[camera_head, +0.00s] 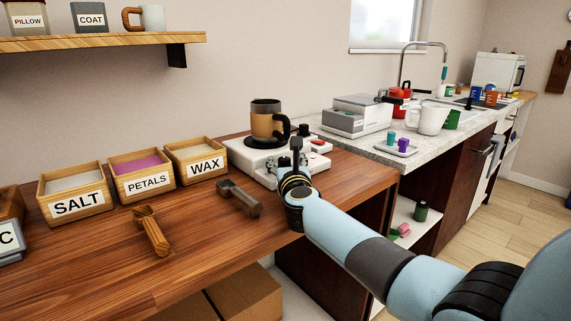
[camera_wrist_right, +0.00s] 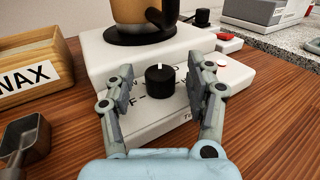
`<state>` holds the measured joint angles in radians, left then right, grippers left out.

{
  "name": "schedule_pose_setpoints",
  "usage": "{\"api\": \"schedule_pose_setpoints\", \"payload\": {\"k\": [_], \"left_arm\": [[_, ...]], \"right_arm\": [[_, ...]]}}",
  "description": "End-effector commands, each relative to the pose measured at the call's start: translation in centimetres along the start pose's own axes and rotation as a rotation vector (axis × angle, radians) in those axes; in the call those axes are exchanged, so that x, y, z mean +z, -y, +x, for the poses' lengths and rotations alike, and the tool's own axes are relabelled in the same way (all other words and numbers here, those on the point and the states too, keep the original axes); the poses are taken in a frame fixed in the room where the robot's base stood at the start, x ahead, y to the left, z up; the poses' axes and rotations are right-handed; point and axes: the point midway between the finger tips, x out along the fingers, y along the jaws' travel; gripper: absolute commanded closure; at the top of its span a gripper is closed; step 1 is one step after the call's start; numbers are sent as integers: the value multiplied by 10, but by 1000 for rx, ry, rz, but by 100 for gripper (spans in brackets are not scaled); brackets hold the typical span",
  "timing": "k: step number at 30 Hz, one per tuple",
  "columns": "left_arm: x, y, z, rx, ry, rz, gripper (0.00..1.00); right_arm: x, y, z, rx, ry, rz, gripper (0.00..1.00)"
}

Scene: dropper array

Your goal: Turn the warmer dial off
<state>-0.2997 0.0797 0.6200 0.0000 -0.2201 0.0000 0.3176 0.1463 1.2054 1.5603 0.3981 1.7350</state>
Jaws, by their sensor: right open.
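The warmer (camera_head: 262,158) is a white box on the wooden table, with a brown mug (camera_head: 266,121) on its dark plate. In the right wrist view, the black warmer dial (camera_wrist_right: 160,80) is on the front face of the warmer (camera_wrist_right: 150,120), and its white mark points up. Lettering beside the dial is partly hidden by my fingers. My right gripper (camera_wrist_right: 162,88) is open, with one finger on each side of the dial and visible gaps between. In the head view my right gripper (camera_head: 296,165) hides the dial. My left gripper is not in view.
Wooden boxes labelled SALT (camera_head: 78,206), PETALS (camera_head: 145,186) and WAX (camera_head: 204,166) stand left of the warmer. A dark scoop (camera_head: 240,198) and a wooden tool (camera_head: 151,232) lie in front. A red switch (camera_wrist_right: 229,37) and another black knob (camera_wrist_right: 202,17) are near the right finger.

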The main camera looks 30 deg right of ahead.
Motion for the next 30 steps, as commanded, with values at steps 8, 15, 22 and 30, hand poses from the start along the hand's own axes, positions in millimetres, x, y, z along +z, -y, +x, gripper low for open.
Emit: {"api": "schedule_pose_setpoints", "payload": {"k": [8,15,22,30], "left_arm": [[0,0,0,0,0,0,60],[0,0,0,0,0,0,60],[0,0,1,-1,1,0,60],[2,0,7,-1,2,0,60]], "right_arm": [[0,0,0,0,0,-1,67],[0,0,-1,0,0,-1,99],[0,1,0,14,1,-2,100],[-1,5,0,131,2,-3,100]]}}
